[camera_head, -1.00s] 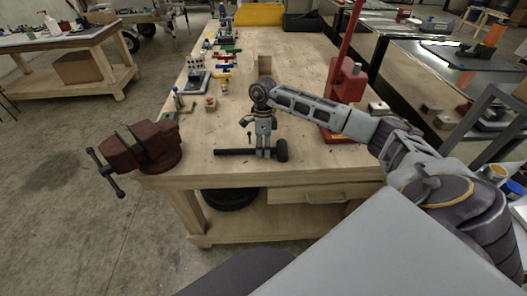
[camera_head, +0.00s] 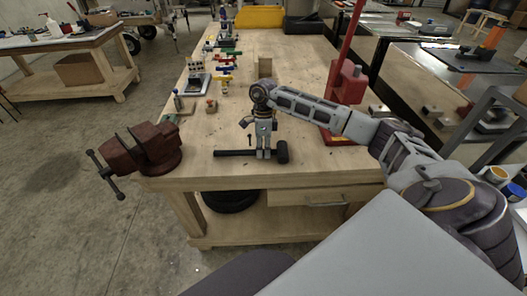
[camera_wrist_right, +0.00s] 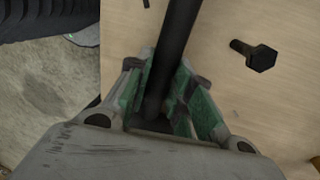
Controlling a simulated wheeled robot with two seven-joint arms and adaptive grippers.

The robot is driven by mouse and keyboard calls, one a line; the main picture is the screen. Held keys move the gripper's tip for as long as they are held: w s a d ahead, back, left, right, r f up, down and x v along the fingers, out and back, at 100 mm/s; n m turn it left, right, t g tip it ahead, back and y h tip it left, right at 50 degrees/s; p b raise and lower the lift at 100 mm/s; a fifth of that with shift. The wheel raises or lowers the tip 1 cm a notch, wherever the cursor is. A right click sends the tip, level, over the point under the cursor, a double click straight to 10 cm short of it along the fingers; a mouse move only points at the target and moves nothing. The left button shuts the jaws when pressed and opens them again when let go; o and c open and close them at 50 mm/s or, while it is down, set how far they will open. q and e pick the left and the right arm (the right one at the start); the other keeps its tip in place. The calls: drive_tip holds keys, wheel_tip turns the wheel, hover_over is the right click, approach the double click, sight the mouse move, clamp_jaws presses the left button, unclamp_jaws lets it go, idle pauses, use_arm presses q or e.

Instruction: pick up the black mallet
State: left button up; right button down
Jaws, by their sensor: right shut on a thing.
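The black mallet (camera_head: 235,153) lies near the front edge of the wooden workbench, its handle pointing left and its head (camera_head: 282,152) at the right. My right gripper (camera_head: 263,155) points down and is shut on the handle, close to the head. In the right wrist view, the dark handle (camera_wrist_right: 176,55) runs between the green-lined fingers of the gripper (camera_wrist_right: 160,100). I cannot tell any gap between mallet and bench top. My left gripper is not in view.
A rusty red vise (camera_head: 145,148) sits at the bench's front left corner. A red press (camera_head: 346,85) stands to the right. A dark bolt (camera_wrist_right: 255,54) lies close to the gripper. Small parts line the bench's left side. The middle of the bench is mostly clear.

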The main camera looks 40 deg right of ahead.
drive_tip(key=shift+r, duration=0.5)
wheel_tip(320, 180, up, 7)
drive_tip(key=shift+f+b, duration=0.15)
drive_tip(key=shift+b, duration=0.15)
drive_tip(key=shift+r, duration=1)
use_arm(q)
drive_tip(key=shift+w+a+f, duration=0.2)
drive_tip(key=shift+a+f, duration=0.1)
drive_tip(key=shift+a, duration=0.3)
